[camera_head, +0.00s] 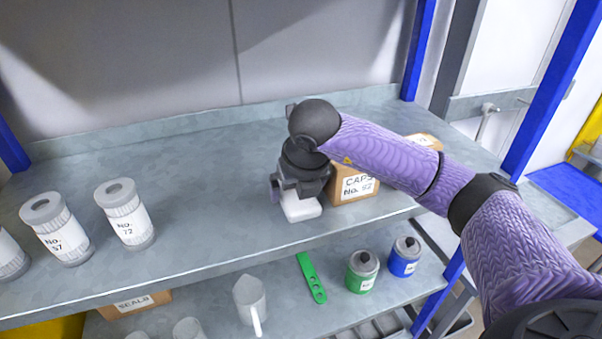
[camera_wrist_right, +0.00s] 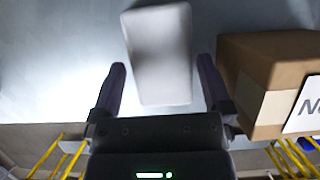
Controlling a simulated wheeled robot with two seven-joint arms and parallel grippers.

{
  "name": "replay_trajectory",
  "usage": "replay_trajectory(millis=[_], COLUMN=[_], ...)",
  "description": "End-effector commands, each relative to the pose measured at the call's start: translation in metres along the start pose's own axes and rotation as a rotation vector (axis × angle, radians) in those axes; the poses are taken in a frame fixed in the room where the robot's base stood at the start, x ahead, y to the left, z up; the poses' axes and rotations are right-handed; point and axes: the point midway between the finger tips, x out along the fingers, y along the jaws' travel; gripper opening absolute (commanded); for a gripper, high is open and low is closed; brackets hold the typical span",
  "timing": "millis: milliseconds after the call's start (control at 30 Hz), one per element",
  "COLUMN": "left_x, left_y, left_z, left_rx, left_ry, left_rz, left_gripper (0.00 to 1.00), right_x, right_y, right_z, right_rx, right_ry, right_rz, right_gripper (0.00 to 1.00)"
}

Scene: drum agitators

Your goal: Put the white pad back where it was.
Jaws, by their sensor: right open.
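The white pad (camera_head: 301,209) lies on the upper grey shelf (camera_head: 215,215), just left of a cardboard box. In the right wrist view the white pad (camera_wrist_right: 160,55) is a pale rounded block between and ahead of the two fingers. My right gripper (camera_head: 298,192) is just over the pad and hides part of it. Its fingers (camera_wrist_right: 162,80) are spread, one on each side of the pad, with a gap on both sides. My left gripper is not in view.
The cardboard box (camera_head: 355,187) labelled "CAPS No. 52" stands close to the right finger. White labelled containers (camera_head: 128,222) stand at the left. On the lower shelf are a scoop (camera_head: 249,298), a green strip (camera_head: 311,277), and green (camera_head: 362,272) and blue (camera_head: 404,257) cans. The shelf's middle is clear.

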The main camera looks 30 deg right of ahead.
Motion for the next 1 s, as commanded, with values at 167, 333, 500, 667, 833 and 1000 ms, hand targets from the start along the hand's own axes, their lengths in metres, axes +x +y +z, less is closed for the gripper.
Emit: replay_trajectory(millis=[167,333,500,667,833,1000], left_x=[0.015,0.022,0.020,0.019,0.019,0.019], left_y=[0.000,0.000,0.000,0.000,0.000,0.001], left_z=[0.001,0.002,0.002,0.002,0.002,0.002], left_rx=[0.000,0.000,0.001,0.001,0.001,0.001], left_ry=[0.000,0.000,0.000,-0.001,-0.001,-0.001], left_rz=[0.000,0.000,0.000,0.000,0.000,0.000], left_gripper=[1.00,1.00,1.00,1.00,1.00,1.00], right_x=[-0.036,-0.076,-0.104,-0.110,-0.109,-0.109], right_y=[0.000,0.000,0.000,0.000,0.000,0.000], right_z=[-0.001,0.000,0.000,-0.001,-0.001,-0.001], right_rx=[-0.002,-0.001,-0.001,-0.002,-0.002,-0.002], right_ry=[-0.007,-0.006,-0.003,0.000,0.000,0.000], right_rz=[0.000,0.001,0.000,-0.001,-0.001,-0.001], right_gripper=[1.00,1.00,1.00,1.00,1.00,1.00])
